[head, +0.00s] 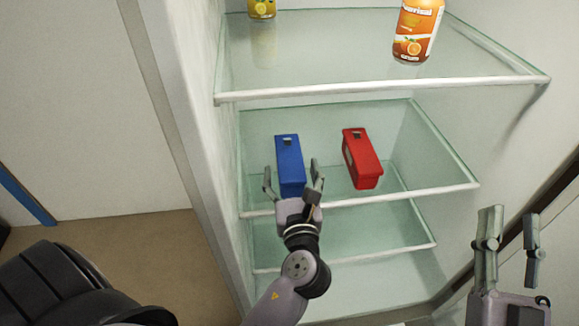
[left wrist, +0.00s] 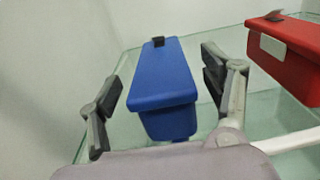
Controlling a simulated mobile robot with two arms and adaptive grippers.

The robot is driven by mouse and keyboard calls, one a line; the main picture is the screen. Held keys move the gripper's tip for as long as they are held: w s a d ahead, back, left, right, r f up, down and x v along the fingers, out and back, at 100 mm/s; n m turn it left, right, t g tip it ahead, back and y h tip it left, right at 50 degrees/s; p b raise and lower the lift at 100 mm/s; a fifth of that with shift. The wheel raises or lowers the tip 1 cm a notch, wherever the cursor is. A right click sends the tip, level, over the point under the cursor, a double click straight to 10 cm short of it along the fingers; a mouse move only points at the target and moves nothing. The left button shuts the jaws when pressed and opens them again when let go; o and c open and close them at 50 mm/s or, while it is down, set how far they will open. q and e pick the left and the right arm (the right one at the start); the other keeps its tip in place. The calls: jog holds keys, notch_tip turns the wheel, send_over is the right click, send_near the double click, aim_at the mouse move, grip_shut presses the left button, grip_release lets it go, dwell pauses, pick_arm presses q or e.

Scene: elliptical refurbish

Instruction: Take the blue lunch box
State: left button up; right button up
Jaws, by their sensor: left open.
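The blue lunch box (head: 288,160) sits on a middle glass shelf of the fridge, lengthwise away from me. My left gripper (head: 291,180) is open at its near end, one finger on each side of the box. In the left wrist view the blue lunch box (left wrist: 162,85) stands between the spread fingers (left wrist: 165,95), with visible gaps on both sides. Its dark latch is on top at the far end. My right gripper (head: 508,240) is at the lower right, away from the shelves, with its fingers apart and nothing between them.
A red lunch box (head: 361,158) stands on the same shelf to the right; it also shows in the left wrist view (left wrist: 290,55). The shelf above, with a white front edge (head: 380,89), holds an orange bottle (head: 416,30) and a yellow can (head: 262,9). The fridge's left wall is close.

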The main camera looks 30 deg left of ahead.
aim_at(290, 158)
pick_arm(q)
jog(key=x, duration=0.2)
jog(key=b+x, duration=0.1)
jog(key=x, duration=0.1)
jog(key=shift+w+f, duration=0.1)
jog(key=shift+f, duration=0.1)
pick_arm(e)
jog(key=s+r+t+y, duration=0.1)
jog(key=s+r+t, duration=0.2)
jog(key=s+r, duration=0.1)
jog(key=shift+d+r+t, duration=0.2)
jog(key=shift+r+t, duration=0.15)
jog(key=shift+t, duration=0.05)
pick_arm(q)
jog(key=shift+r, duration=0.1)
jog(key=c, duration=1.4)
pick_arm(e)
jog(key=shift+w, duration=0.1)
pick_arm(q)
jog(key=shift+r, duration=0.1)
pick_arm(e)
jog(key=shift+w, duration=0.1)
